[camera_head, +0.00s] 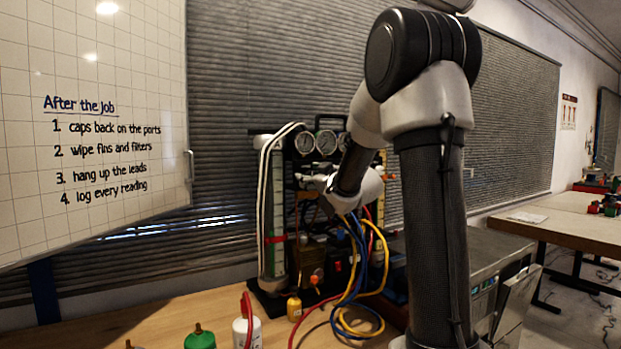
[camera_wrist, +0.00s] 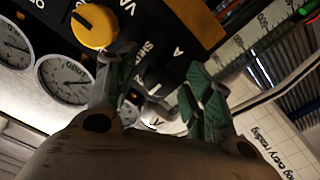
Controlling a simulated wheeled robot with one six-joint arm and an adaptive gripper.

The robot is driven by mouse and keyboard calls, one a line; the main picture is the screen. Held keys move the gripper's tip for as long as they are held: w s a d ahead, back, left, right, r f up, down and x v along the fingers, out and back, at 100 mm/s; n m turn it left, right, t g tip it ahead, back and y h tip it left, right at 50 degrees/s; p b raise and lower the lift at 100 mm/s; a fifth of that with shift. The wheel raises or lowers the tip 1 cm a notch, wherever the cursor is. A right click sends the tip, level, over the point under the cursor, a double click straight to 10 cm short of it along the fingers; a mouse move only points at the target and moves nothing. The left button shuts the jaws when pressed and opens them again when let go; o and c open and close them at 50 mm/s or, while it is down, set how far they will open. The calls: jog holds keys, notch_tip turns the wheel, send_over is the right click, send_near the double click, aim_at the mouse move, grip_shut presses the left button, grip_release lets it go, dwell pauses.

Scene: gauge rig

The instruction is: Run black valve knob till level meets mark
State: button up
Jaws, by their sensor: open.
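The gauge rig stands on the bench, with a tall sight tube (camera_head: 277,215) at its left that has a red band (camera_head: 275,238) across it. My gripper (camera_head: 318,187) is in front of the rig's panel, below the dials. In the wrist view its two green-padded fingers (camera_wrist: 155,95) are apart. A black valve knob (camera_wrist: 158,77) with a pale mark shows between them, close to the fingertips. I cannot tell whether either finger touches it. A graduated scale (camera_wrist: 243,48) also shows in the wrist view. The liquid level is too small to read.
A yellow knob (camera_wrist: 95,27) and dial gauges (camera_wrist: 65,78) are beside the gripper. Blue and yellow hoses (camera_head: 357,270) hang below my wrist. A green-topped bottle (camera_head: 199,338) and a white bottle (camera_head: 247,326) stand at the bench front. A whiteboard (camera_head: 95,120) hangs at left.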

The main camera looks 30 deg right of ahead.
jog(key=shift+w, duration=0.2)
jog(key=c, duration=1)
